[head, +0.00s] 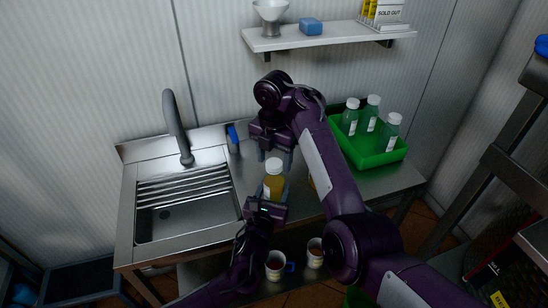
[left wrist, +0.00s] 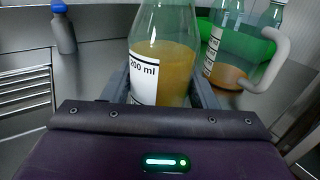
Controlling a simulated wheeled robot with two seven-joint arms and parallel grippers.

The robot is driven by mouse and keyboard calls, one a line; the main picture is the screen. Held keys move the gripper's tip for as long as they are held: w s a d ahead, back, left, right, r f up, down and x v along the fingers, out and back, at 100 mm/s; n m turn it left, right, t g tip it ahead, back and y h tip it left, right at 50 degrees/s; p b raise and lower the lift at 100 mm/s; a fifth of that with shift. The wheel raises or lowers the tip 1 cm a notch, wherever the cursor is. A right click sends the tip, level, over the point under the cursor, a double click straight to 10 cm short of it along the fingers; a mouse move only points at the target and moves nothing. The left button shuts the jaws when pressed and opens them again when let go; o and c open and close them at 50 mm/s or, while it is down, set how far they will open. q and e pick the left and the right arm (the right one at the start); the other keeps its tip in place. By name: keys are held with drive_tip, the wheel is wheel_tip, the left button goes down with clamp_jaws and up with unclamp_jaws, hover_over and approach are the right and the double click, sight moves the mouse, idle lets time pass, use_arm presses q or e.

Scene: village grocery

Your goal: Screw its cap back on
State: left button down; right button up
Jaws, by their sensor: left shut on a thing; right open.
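A clear bottle of yellow liquid (head: 273,187) stands upright at the front of the counter, right of the sink. A pale cap (head: 274,165) shows at its top; I cannot tell how tightly it sits. My left gripper (head: 268,200) is shut on the bottle's body. In the left wrist view the bottle (left wrist: 162,62) shows a "200 ml" label between the fingers, with its top out of frame. My right gripper (head: 274,158) points down just behind and above the cap, open, its fingers partly hidden.
A handled measuring jug (left wrist: 228,55) with amber liquid stands close right. A green crate (head: 372,160) with capped bottles (head: 350,117) is at the back right. A grey bottle with a blue top (head: 233,139) is by the sink (head: 182,215). Mugs (head: 275,268) stand below.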

wheel_tip(320, 180, up, 3)
drive_tip(key=shift+a+r, duration=0.1)
drive_tip(key=shift+r, duration=0.1)
drive_tip(key=shift+s+a+r, duration=0.1)
drive_tip(key=shift+r, duration=0.3)
drive_tip(key=shift+c, duration=0.3)
drive_tip(key=shift+w+d+r+n, duration=0.25)
drive_tip(key=shift+w+d+n, duration=0.1)
drive_tip(key=shift+w+n, duration=0.15)
drive_tip(key=shift+w+d+r+n+h, duration=0.15)
drive_tip(key=shift+r+n, duration=0.1)
drive_tip(key=shift+n, duration=0.15)
drive_tip(key=shift+w+d+r+n+h, duration=0.15)
drive_tip(key=shift+r+n, duration=0.1)
drive_tip(key=shift+n, duration=0.15)
drive_tip(key=shift+s+a+r+n, duration=0.25)
drive_tip(key=shift+s+r+n, duration=0.1)
drive_tip(key=shift+r+n, duration=0.35)
drive_tip(key=shift+s+a+r+n, duration=0.25)
drive_tip(key=shift+s+r+n, duration=0.1)
drive_tip(key=shift+n, duration=0.35)
